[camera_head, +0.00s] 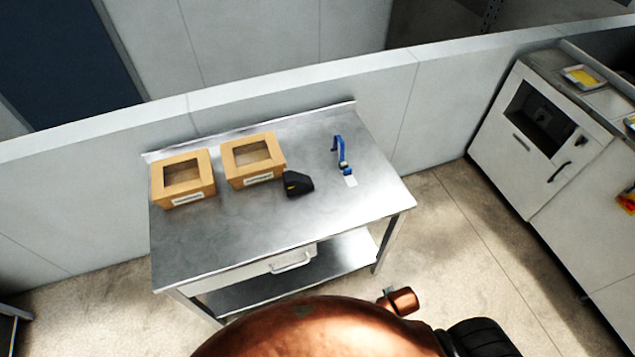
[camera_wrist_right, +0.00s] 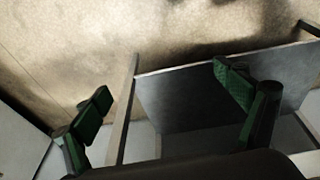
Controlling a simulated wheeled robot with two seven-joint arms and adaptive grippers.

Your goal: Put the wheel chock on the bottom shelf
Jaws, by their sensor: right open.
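A black wheel chock (camera_head: 298,184) with a small yellow mark lies on top of the metal table (camera_head: 230,235), just right of two cardboard boxes. The table's bottom shelf (camera_head: 300,286) shows below the drawer and its visible part is bare. My right gripper (camera_wrist_right: 165,95) is open and empty in the right wrist view, its two green-padded fingers wide apart. A grey flat panel (camera_wrist_right: 190,88) and a table leg (camera_wrist_right: 124,105) show beyond the fingers. The right gripper is hidden in the head view, and my left gripper is not in view.
Two cardboard boxes (camera_head: 183,198) (camera_head: 238,177) stand at the table's back left. A blue tool (camera_head: 341,155) with a white tag is at the back right. A drawer handle (camera_head: 291,263) sticks out at the front. A white machine (camera_head: 540,135) stands right, with clear floor between.

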